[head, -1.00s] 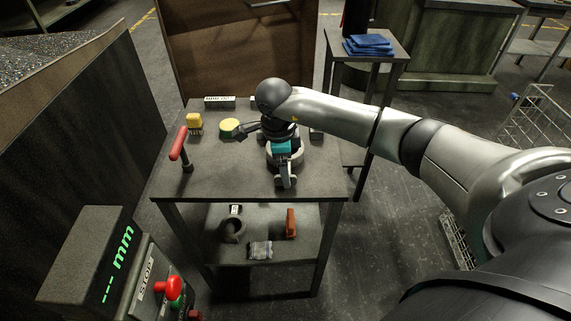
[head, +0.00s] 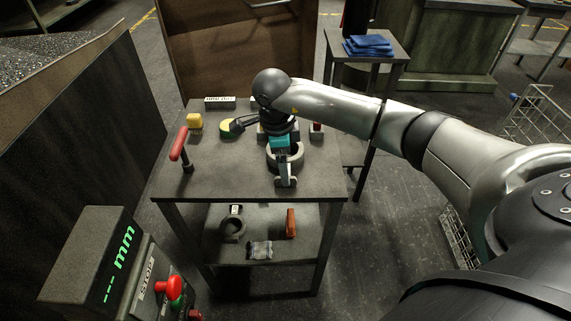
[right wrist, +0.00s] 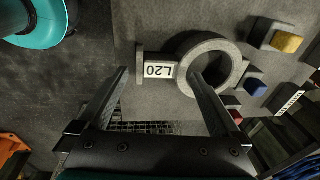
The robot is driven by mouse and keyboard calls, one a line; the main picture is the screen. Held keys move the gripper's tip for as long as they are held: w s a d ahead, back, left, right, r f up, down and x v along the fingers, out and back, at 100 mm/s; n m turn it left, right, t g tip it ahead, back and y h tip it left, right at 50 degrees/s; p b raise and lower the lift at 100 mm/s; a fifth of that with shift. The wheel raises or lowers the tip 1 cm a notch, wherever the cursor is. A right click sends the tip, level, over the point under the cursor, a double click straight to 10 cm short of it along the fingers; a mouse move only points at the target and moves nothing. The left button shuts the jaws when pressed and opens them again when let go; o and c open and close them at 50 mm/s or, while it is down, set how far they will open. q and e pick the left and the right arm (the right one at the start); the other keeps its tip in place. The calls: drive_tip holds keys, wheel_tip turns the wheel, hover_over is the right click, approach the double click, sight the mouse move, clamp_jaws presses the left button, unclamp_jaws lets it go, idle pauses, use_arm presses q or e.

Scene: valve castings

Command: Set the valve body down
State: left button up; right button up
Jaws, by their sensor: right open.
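The valve body (head: 286,182) is a grey casting, a ring with a short neck and an end flange. It stands on the table top (head: 230,180) with the flange towards the near edge. In the right wrist view the ring (right wrist: 236,70) and neck, marked L20, show clear of any grip. My right gripper (head: 240,124) hangs over the table just behind and above the ring, partly hidden by its own wrist. Its fingers (right wrist: 160,75) are wide apart and empty. One finger overlaps the ring in the wrist view; I cannot tell the height gap. My left gripper is out of view.
Grey blocks with yellow (right wrist: 286,42), blue and red tops lie beyond the ring. The lower shelf holds several items.

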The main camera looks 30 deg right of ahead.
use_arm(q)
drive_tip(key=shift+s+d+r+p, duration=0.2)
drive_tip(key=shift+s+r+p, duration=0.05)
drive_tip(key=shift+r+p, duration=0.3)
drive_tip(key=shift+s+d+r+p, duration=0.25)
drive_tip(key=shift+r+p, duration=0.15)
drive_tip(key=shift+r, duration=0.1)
use_arm(e)
wheel_tip(320, 180, up, 13)
drive_tip(key=a, duration=0.2)
drive_tip(key=shift+s, duration=0.35)
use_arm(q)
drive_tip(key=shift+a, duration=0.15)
use_arm(e)
drive_tip(key=shift+f, duration=0.15)
